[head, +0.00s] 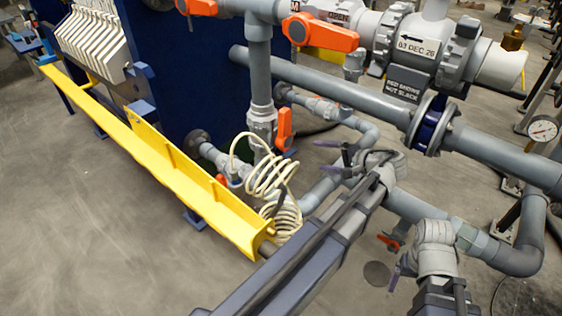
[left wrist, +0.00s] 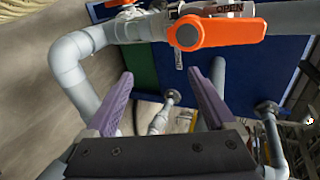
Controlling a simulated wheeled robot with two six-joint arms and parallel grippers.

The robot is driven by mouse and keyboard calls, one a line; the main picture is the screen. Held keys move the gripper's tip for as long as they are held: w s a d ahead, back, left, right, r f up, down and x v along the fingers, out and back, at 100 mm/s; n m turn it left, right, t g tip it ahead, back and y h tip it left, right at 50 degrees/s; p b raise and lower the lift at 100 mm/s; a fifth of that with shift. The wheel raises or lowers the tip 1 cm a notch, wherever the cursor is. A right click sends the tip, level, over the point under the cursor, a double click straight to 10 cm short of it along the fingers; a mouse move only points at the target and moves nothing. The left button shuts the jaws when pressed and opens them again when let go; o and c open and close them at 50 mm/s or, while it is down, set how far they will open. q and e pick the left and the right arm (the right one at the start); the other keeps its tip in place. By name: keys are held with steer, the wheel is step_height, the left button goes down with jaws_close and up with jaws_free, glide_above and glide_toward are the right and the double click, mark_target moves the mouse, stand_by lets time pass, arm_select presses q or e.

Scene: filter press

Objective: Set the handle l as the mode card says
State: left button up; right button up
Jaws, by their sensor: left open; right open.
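A large orange lever handle (head: 325,32) lies across a grey pipe at the top of the head view, by an "OPEN" label. In the left wrist view, an orange handle (left wrist: 215,32) beside an "OPEN" label lies roughly sideways beyond my fingers. No lettering marks either handle as l. My left gripper (head: 326,156) has purple fingers, is below the large handle and holds nothing. In the left wrist view its fingers (left wrist: 160,75) are spread wide, apart from the handle. My right gripper (head: 396,275) is lower right, partly hidden. I cannot make out a mode card.
Other orange handles sit at the top left (head: 200,7) and on the vertical pipe (head: 284,128). Grey pipes cross the space around my grippers. A cream coiled hose (head: 270,180) and a yellow trough (head: 165,160) are to the left. Floor is clear at lower left.

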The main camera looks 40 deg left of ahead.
mark_target(288, 127)
arm_select(q)
steer(key=w+a+y+b, duration=0.5)
steer(key=a+b, duration=0.1)
steer(key=b, duration=0.1)
arm_select(e)
step_height(288, 127, down, 10)
arm_select(q)
steer(key=s+r+n+p, duration=0.6)
steer(key=s+n, duration=0.1)
steer(key=n, duration=1.2)
steer(key=shift+g, duration=0.3)
steer(key=a, duration=0.5)
steer(key=w+a, duration=0.1)
steer(key=a, duration=0.2)
steer(key=shift+w+a+f, duration=0.1)
arm_select(e)
step_height(288, 127, up, 7)
steer(key=shift+f, duration=0.15)
arm_select(q)
jaws_close()
